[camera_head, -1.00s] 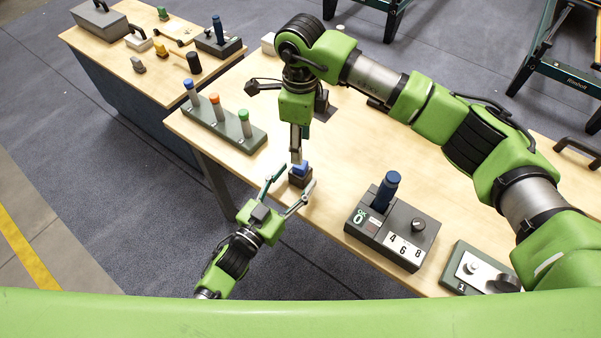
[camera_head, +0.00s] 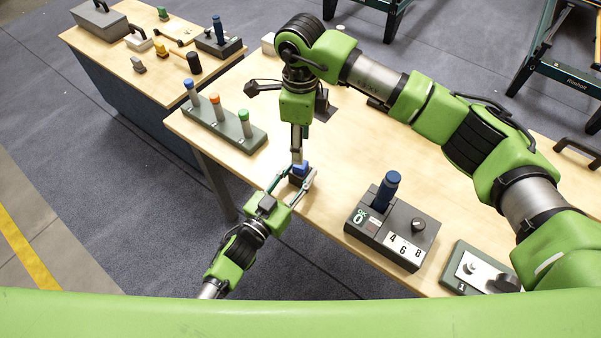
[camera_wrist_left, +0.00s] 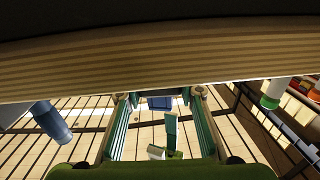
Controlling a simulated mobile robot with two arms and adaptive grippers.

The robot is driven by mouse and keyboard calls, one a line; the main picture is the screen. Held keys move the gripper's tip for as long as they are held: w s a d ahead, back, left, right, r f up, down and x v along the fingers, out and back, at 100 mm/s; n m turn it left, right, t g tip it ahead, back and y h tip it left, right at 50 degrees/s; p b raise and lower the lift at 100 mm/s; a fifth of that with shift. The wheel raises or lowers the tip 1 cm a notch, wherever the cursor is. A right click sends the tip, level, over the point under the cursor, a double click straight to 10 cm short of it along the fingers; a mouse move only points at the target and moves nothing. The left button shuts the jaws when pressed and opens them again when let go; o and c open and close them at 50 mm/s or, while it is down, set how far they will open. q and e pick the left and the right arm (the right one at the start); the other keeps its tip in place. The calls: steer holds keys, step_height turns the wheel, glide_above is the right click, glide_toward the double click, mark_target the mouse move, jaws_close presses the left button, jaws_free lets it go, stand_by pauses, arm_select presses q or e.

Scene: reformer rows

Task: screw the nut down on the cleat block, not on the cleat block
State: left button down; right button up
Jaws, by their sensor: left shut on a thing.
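My left gripper (camera_head: 300,179) reaches in from below at the table's near edge. It is shut on a small dark block with a blue top (camera_head: 301,169). In the left wrist view the blue piece (camera_wrist_left: 160,103) shows between the two fingers. My right gripper (camera_head: 297,158) points straight down just above the blue top. Its fingers are seen edge-on, so their grip and any contact are unclear. I cannot make out a nut or tell which thing is the cleat block. A grey panel marked 1 (camera_head: 452,279) carries a pale plate with a bolt-like stud.
A grey rack (camera_head: 217,126) with blue, orange and green pegs stands left of the grippers. A dark box (camera_head: 384,249) with a blue handle and number tiles stands to the right. Bare tabletop (camera_head: 335,195) lies between. A second table at back left holds tools and a grey case (camera_head: 98,20).

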steer(key=n, duration=0.4)
steer(key=shift+r, duration=0.25)
steer(key=shift+f, duration=0.1)
steer(key=shift+f, duration=3.95)
steer(key=c, duration=1.1)
steer(key=o, duration=1.2)
steer(key=shift+c, duration=0.2)
steer(key=shift+r, duration=2.3)
